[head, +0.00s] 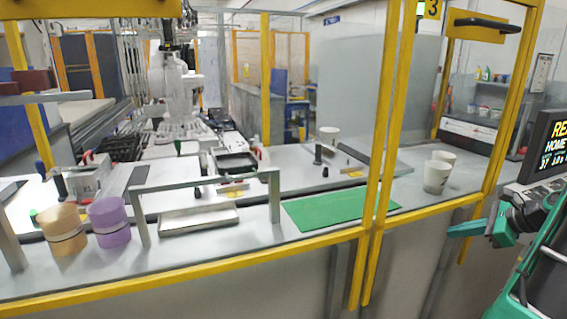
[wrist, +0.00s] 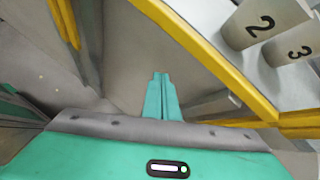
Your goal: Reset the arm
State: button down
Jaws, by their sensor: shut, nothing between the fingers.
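My gripper (wrist: 161,76) shows in the wrist view as two teal fingers pressed together, shut with nothing between them. It points at the grey panel below the yellow rail. In the head view, my gripper (head: 452,231) is at the right, in front of the yellow frame and outside the work cell. My teal and grey arm links fill the right edge there. The two white cups, marked 2 (wrist: 262,22) and 3 (wrist: 294,52), stand to the upper right of the fingers in the wrist view, apart from them.
A yellow rail (head: 250,246) and posts (head: 384,150) stand between me and the worktop. On it are an orange cup (head: 64,222), a purple cup (head: 108,212), a green mat (head: 325,210) and white cups (head: 437,177). A screen (head: 552,145) is at the right.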

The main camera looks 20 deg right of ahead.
jog(key=s+a+n+g, duration=0.3)
jog(key=a+n+g, duration=0.3)
jog(key=a+n, duration=0.8)
jog(key=s+a+r+n+g+h, duration=0.1)
jog(key=s+a+n+g+h, duration=0.1)
jog(key=s+a+n, duration=0.6)
jog(key=s+a+g, duration=0.1)
jog(key=s+a, duration=0.4)
jog(key=shift+s+a+r+g, duration=0.15)
jog(key=shift+s+r+g, duration=0.15)
jog(key=shift+g, duration=0.1)
